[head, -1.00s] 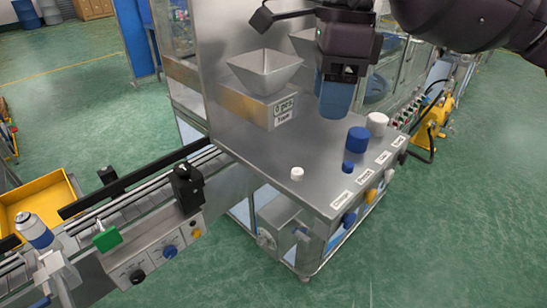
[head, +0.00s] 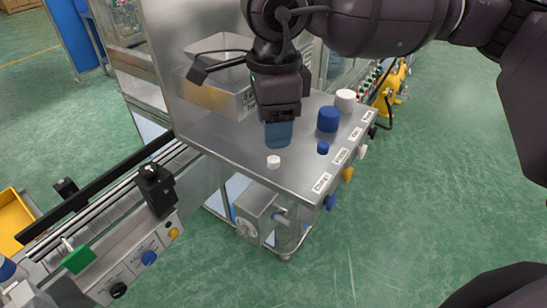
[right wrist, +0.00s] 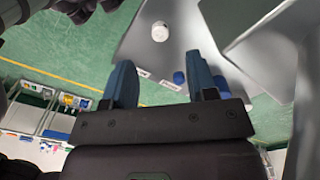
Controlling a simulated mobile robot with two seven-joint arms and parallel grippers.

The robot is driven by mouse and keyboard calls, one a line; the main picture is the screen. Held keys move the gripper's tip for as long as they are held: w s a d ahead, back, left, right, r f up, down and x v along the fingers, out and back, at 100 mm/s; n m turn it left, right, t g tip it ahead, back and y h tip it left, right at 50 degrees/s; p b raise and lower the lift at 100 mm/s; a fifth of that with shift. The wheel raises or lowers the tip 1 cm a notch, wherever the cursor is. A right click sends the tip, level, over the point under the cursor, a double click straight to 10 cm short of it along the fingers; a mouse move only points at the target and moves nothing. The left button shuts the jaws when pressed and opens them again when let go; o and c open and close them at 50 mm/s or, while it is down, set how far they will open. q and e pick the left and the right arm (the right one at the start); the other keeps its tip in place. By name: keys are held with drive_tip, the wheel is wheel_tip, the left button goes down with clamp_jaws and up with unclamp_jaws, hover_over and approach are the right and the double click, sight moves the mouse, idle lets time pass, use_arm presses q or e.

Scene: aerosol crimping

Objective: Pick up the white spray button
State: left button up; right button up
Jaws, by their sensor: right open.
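The small white spray button (head: 273,162) stands upright on the steel tabletop (head: 240,150), near its front left edge. It also shows in the right wrist view as a small white round piece (right wrist: 160,31), beyond the fingertips. My right gripper (head: 279,135) points down with blue fingers just behind and above the button, apart from it. In the right wrist view the right gripper (right wrist: 161,80) is open, with a wide gap and nothing held. My left gripper is not in view.
A small blue button (head: 323,148), a larger blue cap (head: 328,119) and a larger white cap (head: 345,100) stand to the right on the tabletop. A steel hopper (head: 222,85) is behind my gripper. A conveyor (head: 105,205) runs at the left.

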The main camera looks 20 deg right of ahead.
sight(274, 158)
drive_tip(key=shift+f, duration=3.25)
clamp_jaws()
